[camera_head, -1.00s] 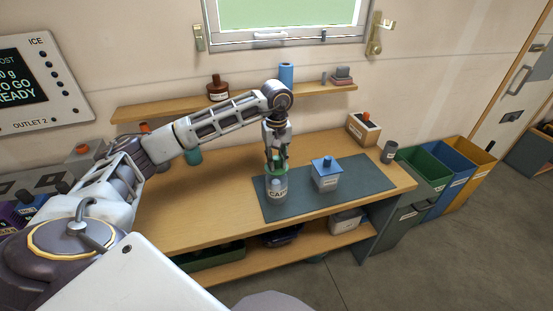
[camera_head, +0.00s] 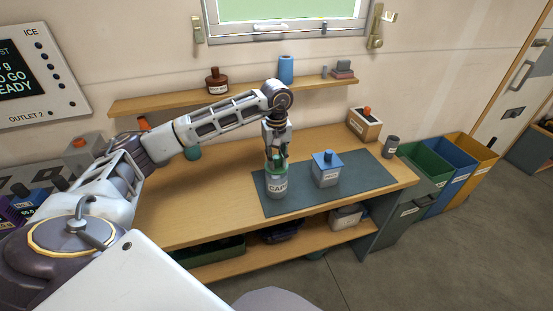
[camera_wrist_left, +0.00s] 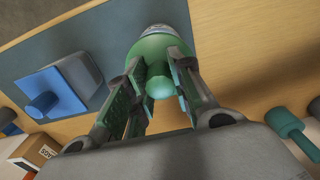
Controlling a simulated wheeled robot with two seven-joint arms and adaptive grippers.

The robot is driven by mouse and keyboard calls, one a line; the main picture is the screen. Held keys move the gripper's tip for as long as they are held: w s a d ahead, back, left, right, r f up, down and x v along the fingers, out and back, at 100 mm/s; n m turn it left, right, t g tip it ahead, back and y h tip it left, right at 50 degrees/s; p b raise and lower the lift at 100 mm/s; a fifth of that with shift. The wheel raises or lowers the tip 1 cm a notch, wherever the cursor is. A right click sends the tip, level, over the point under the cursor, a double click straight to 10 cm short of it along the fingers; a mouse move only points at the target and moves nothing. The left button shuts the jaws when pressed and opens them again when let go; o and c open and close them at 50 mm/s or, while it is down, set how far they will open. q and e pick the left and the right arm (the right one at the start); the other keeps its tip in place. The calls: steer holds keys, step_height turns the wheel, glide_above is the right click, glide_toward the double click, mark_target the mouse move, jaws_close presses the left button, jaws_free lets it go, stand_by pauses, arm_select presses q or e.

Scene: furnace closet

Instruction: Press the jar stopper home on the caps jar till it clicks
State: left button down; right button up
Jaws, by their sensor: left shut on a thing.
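The caps jar (camera_head: 277,187), a clear grey jar with a white label, stands upright on the left part of the dark mat. My left gripper (camera_head: 276,158) points down over it and is shut on the knob of the green jar stopper (camera_head: 275,168). In the left wrist view the stopper's knob (camera_wrist_left: 159,84) sits between the fingers, with its wider green disc beyond it. The stopper is at the jar's mouth. The fingers partly cover it, and I cannot tell how deep it sits. My right gripper is not in view.
A wooden box with an orange knob (camera_head: 365,123) and a dark cup (camera_head: 390,147) stand at the bench's right end. The wall shelf (camera_head: 245,92) runs behind my arm.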

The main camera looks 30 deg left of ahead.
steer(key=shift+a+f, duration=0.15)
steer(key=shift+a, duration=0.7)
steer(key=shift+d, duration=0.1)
arm_select(q)
steer(key=shift+b, duration=0.3)
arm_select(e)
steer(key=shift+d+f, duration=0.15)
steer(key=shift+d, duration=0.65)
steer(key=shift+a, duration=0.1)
arm_select(q)
steer(key=shift+f, duration=0.2)
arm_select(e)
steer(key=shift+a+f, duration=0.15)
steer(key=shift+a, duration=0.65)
arm_select(q)
steer(key=shift+f, duration=0.1)
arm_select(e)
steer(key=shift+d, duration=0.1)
